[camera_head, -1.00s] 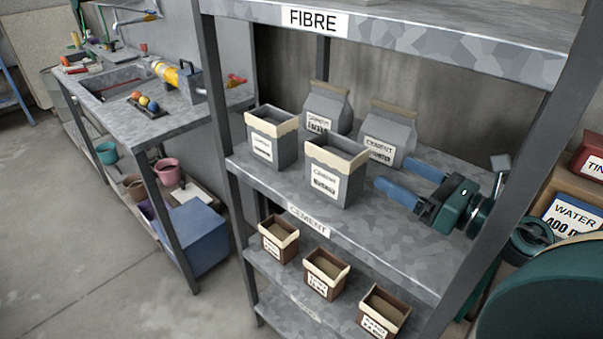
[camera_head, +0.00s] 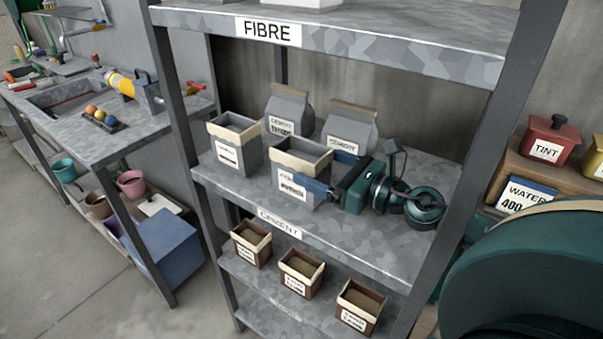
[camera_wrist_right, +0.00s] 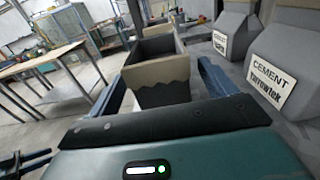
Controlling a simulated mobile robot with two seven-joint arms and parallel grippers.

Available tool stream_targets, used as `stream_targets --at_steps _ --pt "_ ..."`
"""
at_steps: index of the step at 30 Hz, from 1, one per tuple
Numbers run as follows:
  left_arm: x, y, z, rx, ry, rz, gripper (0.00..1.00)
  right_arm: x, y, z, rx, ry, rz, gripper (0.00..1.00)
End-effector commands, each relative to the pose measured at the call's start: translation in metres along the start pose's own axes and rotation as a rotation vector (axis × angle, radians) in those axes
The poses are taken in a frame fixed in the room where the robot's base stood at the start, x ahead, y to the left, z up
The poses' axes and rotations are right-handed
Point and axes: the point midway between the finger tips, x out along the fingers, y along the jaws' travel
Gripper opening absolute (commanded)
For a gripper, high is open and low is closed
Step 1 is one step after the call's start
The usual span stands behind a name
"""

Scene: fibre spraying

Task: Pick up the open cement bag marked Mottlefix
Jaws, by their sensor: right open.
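Two open cement bags stand upright on the middle shelf: one at left (camera_head: 226,156) and one nearer my gripper (camera_head: 286,160). Both are grey with cream rims and white labels; the brand words are too blurred to read. My right gripper (camera_head: 328,172) is open, coming from the right, with one blue finger in front of the nearer bag and one behind. In the right wrist view this bag (camera_wrist_right: 155,72) is between the two fingers (camera_wrist_right: 162,88); I cannot tell whether they touch it.
Two closed cement bags (camera_head: 288,110) stand behind; the right one (camera_wrist_right: 272,84) is close beside my right finger. The fibre shelf (camera_head: 400,52) hangs above. A shelf post (camera_head: 482,160) stands right of my wrist.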

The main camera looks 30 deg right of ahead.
Motion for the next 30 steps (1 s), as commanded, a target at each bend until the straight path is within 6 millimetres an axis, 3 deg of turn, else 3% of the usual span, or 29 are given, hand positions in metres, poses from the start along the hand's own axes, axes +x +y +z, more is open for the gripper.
stream_targets --at_steps 12,24,30 --pt "-0.008 0.0 -0.009 0.024 -0.018 -0.008 0.37 0.042 0.0 0.002 0.001 -0.003 -0.002 0.84" --pt "-0.007 -0.005 -0.005 0.027 -0.029 -0.018 0.37 0.049 0.0 -0.002 0.0 0.0 -0.001 0.84" --pt "-0.007 -0.005 -0.005 0.026 -0.028 -0.019 0.37 0.048 0.001 -0.002 0.0 0.0 -0.001 0.68"
